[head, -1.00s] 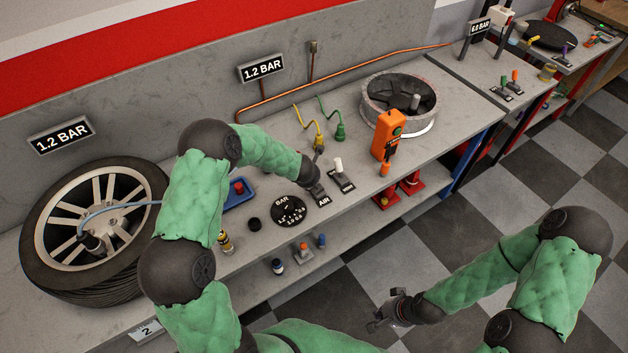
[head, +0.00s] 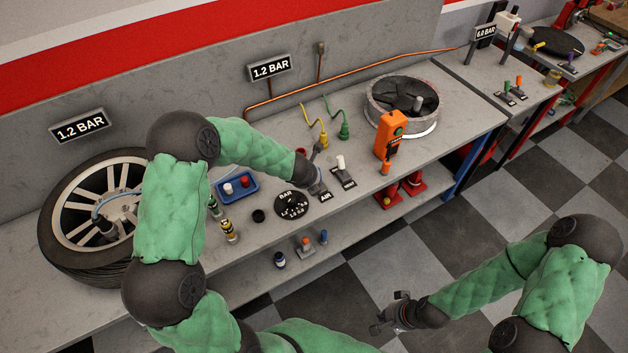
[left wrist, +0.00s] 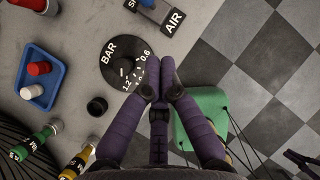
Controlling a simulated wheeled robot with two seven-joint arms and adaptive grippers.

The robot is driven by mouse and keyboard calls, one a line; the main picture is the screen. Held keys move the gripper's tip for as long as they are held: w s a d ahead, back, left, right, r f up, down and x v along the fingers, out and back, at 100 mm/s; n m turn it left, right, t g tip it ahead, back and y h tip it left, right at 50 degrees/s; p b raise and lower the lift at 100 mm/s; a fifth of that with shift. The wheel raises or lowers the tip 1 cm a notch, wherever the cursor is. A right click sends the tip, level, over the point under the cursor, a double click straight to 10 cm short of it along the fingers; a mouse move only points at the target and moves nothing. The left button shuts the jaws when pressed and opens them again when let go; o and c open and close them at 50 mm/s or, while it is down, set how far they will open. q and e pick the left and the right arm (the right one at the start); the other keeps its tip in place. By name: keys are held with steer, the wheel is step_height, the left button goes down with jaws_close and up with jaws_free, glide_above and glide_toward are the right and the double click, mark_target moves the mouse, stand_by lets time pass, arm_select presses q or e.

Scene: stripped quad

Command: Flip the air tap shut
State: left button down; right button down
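The air tap's plate, marked AIR (head: 325,195), lies on the bench right of the round BAR dial (head: 291,205). In the left wrist view the AIR block (left wrist: 165,14) is at the top edge, partly cut off. My left gripper (left wrist: 161,74) has its purple fingertips together, over the dial's (left wrist: 118,62) right edge and apart from the AIR block. In the head view my wrist hides its fingers. My right gripper (head: 390,314) is over the floor with fingers spread, empty.
A second tap with a white handle (head: 341,163) stands right of the AIR plate. A blue tray (head: 238,188), bottles (head: 229,231) and a black cap (head: 258,216) are left of the dial. An orange device (head: 389,135) and a wheel rim (head: 376,105) stand right.

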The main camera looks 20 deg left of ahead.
arm_select(q)
steer(key=shift+v, duration=0.75)
steer(key=s+d+f+m+g+h+b, duration=0.1)
steer(key=s+d+f+m+b, duration=0.2)
steer(key=s+f+m, duration=0.45)
steer(key=s+d+f+m+g+b, duration=0.2)
steer(key=s+f+m+b, duration=0.15)
steer(key=f+m, duration=0.7)
steer(key=s+d+f+m+g+h+b, duration=0.1)
steer(key=s+d+f+m, duration=0.3)
steer(key=s+m, duration=0.4)
steer(key=s+d+f+m+g+h+b, duration=0.1)
steer(key=s+d+f+m+h+b, duration=0.1)
steer(key=s+d+f+m, duration=0.3)
steer(key=s+f+m+b, duration=0.1)
steer(key=s+m, duration=0.1)
steer(key=m, duration=0.5)
steer(key=shift+s+g, duration=0.3)
steer(key=shift+s, duration=0.15)
